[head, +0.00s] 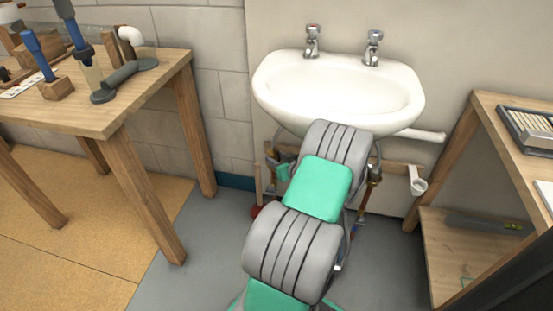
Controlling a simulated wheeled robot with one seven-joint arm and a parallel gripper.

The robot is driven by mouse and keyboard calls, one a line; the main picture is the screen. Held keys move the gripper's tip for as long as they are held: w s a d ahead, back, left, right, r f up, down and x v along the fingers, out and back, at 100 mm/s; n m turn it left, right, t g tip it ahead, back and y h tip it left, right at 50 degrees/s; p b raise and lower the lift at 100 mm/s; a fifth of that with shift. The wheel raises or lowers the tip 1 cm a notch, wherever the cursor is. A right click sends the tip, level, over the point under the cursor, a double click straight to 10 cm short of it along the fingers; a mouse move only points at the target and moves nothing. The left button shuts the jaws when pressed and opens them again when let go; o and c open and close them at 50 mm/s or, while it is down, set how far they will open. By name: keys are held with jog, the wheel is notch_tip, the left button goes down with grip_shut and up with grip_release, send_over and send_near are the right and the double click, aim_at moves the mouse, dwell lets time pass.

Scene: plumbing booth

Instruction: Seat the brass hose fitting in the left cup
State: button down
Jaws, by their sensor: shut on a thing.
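My grey and green arm reaches toward the space under the white basin and covers the middle of the picture. My gripper's fingers are hidden behind the arm links, so I cannot see what is between them. A small green and dark piece shows left of the arm under the basin; I cannot tell what it is. The brass hose fitting cannot be made out. One white cup (418,185) hangs from the wooden rail (398,169) at the right under the basin. The left cup cannot be made out beside or behind my arm.
The basin (336,95) with two taps overhangs the rail. Brass-coloured pipework (373,177) stands right of my arm. A wooden bench (95,110) with tools is at the left, another (490,115) at the right. Grey floor (205,235) is clear between the left bench and my arm.

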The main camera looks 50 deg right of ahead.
jog(key=c, duration=0.9)
grip_release()
jog(key=p+v, duration=0.2)
jog(key=v, duration=0.6)
jog(key=shift+w, duration=0.1)
